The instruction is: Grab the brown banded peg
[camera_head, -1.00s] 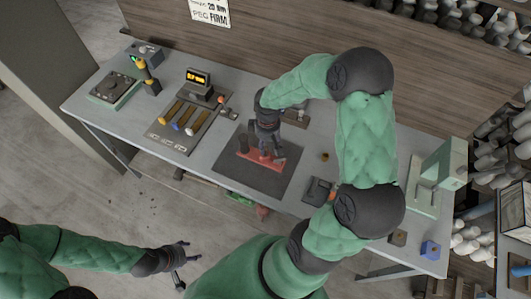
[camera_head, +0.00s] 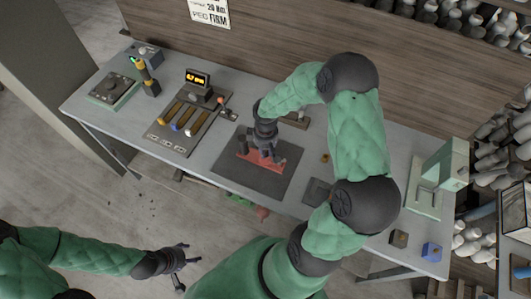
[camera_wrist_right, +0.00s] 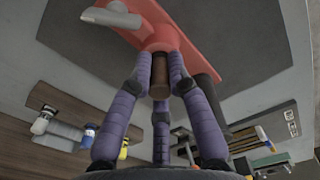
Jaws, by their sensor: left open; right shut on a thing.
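The brown peg (camera_wrist_right: 159,80) stands between the purple-grey fingers of my right gripper in the right wrist view; its banding is hard to make out. My right gripper (camera_head: 266,152) reaches down over the red fixture (camera_head: 247,160) on the dark mat and is shut on the peg. The red fixture also shows in the right wrist view (camera_wrist_right: 200,45), right beside the peg; I cannot tell whether the peg still sits in it. The fingers hide the peg in the head view. My left gripper (camera_head: 180,258) is open and empty, low at the left, away from the bench.
A pale green press (camera_head: 437,175) and a blue block (camera_head: 431,251) are at the right end.

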